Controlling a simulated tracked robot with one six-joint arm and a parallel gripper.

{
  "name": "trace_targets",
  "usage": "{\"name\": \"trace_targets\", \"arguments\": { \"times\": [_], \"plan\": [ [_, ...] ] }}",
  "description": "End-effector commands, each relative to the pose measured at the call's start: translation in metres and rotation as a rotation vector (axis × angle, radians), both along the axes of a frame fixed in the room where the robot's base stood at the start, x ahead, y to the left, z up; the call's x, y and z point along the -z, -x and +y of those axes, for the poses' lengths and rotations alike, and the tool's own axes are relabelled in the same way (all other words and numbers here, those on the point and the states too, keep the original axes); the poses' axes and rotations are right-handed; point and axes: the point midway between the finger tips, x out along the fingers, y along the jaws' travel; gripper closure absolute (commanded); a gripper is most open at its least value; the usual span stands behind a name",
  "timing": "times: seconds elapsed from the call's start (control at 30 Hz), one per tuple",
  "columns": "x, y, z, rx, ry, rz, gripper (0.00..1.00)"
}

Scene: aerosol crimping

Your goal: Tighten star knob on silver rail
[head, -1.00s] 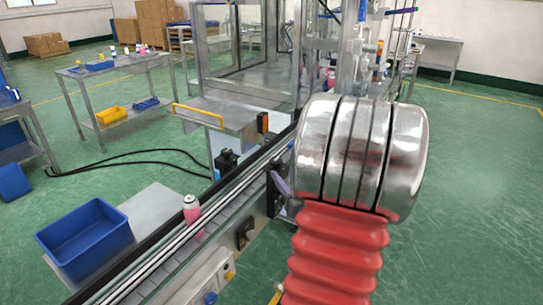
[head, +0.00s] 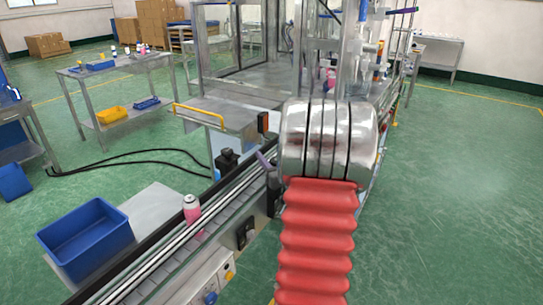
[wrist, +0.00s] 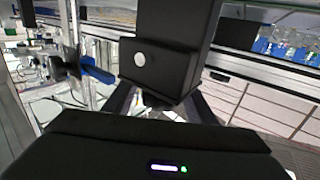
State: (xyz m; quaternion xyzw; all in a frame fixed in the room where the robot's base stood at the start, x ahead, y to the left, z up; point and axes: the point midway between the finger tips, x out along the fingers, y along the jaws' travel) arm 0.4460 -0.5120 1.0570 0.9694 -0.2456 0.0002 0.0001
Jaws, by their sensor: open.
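Silver rails (head: 160,250) run diagonally along the conveyor in the head view. A black fitting (head: 228,161) stands beside them, but I cannot tell whether it is the star knob. In the wrist view a black block (wrist: 165,62) with a pale round disc fills the upper middle, close in front of my gripper (wrist: 160,103). Its dark fingers are spread apart and look empty; their tips are partly hidden by the block. A silver bar (wrist: 255,66) crosses behind. No star shape is clear in either view. In the head view my arm hides most of the gripper.
A pink can (head: 191,209) stands on the conveyor, with a blue bin (head: 85,240) to its left. A platform with a yellow handle (head: 198,115) and an orange-black device (head: 263,122) lie beyond. Green floor at the right is clear.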

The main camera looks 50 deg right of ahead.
Motion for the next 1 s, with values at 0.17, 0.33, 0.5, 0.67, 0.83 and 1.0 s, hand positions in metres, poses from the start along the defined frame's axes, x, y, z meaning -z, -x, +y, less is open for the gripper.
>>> {"name": "trace_targets", "arguments": {
  "times": [0.17, 0.33, 0.5, 0.67, 0.83, 1.0],
  "plan": [
    [0.0002, -0.0001, -0.0002, 0.000, 0.000, 0.000, 0.49],
    [0.0002, 0.0000, -0.0001, 0.000, 0.000, 0.000, 0.57],
    [0.0003, 0.0005, -0.0002, 0.001, 0.000, 0.001, 0.69],
    [0.0003, 0.0009, -0.0003, 0.001, 0.000, 0.001, 0.81],
    [0.0004, 0.0009, -0.0003, 0.001, 0.000, 0.001, 0.90],
    [0.0004, 0.0010, -0.0002, 0.006, 0.000, 0.001, 0.90]
  ]
}}
